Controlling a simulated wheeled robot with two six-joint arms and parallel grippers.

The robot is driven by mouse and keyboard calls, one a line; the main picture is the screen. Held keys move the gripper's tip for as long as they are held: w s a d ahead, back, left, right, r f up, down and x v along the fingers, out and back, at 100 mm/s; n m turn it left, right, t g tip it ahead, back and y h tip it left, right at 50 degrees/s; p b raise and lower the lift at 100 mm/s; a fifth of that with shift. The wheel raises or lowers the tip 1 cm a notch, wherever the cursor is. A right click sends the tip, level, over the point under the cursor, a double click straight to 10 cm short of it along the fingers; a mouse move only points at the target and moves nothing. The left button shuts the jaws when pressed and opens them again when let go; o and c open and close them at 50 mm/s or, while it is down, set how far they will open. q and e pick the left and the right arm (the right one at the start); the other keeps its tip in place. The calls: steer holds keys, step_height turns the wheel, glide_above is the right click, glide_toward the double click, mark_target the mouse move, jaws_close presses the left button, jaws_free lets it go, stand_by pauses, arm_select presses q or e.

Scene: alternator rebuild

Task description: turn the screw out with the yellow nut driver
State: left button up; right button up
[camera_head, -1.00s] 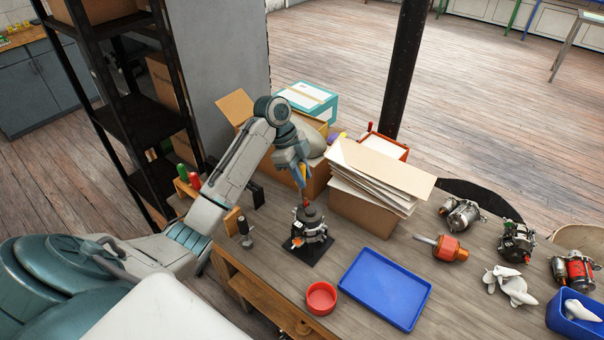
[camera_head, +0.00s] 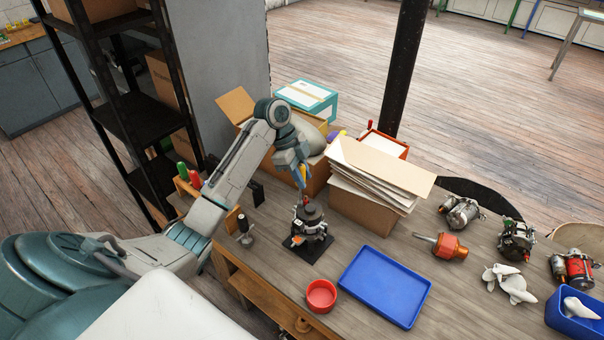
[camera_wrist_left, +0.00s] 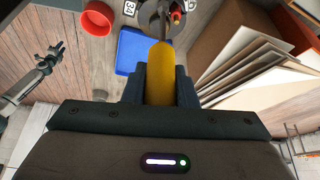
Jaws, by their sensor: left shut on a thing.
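My left gripper (camera_head: 302,176) is shut on the yellow handle of the nut driver (camera_head: 303,172), which points down. In the left wrist view the yellow nut driver (camera_wrist_left: 161,76) sits between the two dark fingers. Its shaft reaches down to the top of an alternator (camera_head: 313,222) standing on a black base plate (camera_head: 297,246). The alternator also shows at the top of the left wrist view (camera_wrist_left: 150,14). The screw is too small to make out, and I cannot tell whether the driver's tip is seated on it.
A red bowl (camera_head: 321,296) and an empty blue tray (camera_head: 385,284) lie in front of the alternator. A carton of papers (camera_head: 366,208) stands close on its right. A small clamp-like tool (camera_head: 244,236) is on its left. More alternator parts lie at the right.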

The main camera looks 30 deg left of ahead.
arm_select(q)
steer(key=n+t, duration=0.1)
steer(key=n, duration=0.2)
steer(key=shift+n+y, duration=0.3)
steer(key=shift+n, duration=0.1)
steer(key=n+t, duration=0.1)
steer(key=n, duration=0.2)
steer(key=shift+w+a+y, duration=0.1)
steer(key=shift+w+y, duration=0.05)
steer(key=shift+y, duration=0.25)
steer(key=shift+t, duration=0.3)
steer(key=shift+a+n+t+y, duration=0.1)
steer(key=shift+n+t+y, duration=0.2)
steer(key=shift+n, duration=0.9)
steer(key=n+y, duration=0.1)
steer(key=n, duration=0.3)
steer(key=shift+n+t+y, duration=0.3)
steer(key=shift+t+y, duration=0.1)
steer(key=shift+a, duration=0.1)
steer(key=shift+r, duration=0.15)
